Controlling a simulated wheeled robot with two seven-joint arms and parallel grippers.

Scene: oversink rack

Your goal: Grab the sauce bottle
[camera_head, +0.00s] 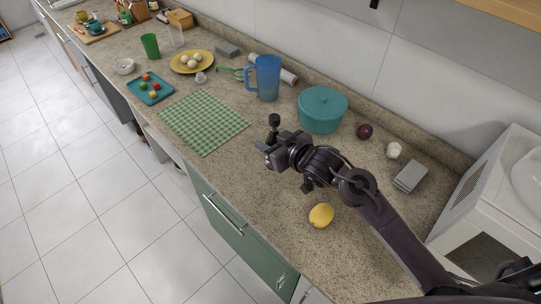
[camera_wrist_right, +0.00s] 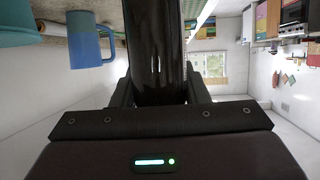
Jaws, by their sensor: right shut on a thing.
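The sauce bottle is dark and glossy in the right wrist view (camera_wrist_right: 157,45), where it stands between the two fingers of my right gripper (camera_wrist_right: 158,92). In the head view my right gripper (camera_head: 270,150) is over the counter, right of the green checked cloth. The bottle's dark top (camera_head: 274,121) sticks up beside the gripper there, and most of its body is hidden. The gripper is shut on the bottle. I cannot tell whether the bottle's base touches the counter. My left gripper is not in view.
A blue pitcher (camera_head: 265,78) and a teal pot (camera_head: 322,109) stand behind the gripper. A yellow lemon (camera_head: 321,215) lies near the front. The checked cloth (camera_head: 204,122) lies to the left. A white appliance (camera_head: 490,205) is at right. Bare counter lies in front of the gripper.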

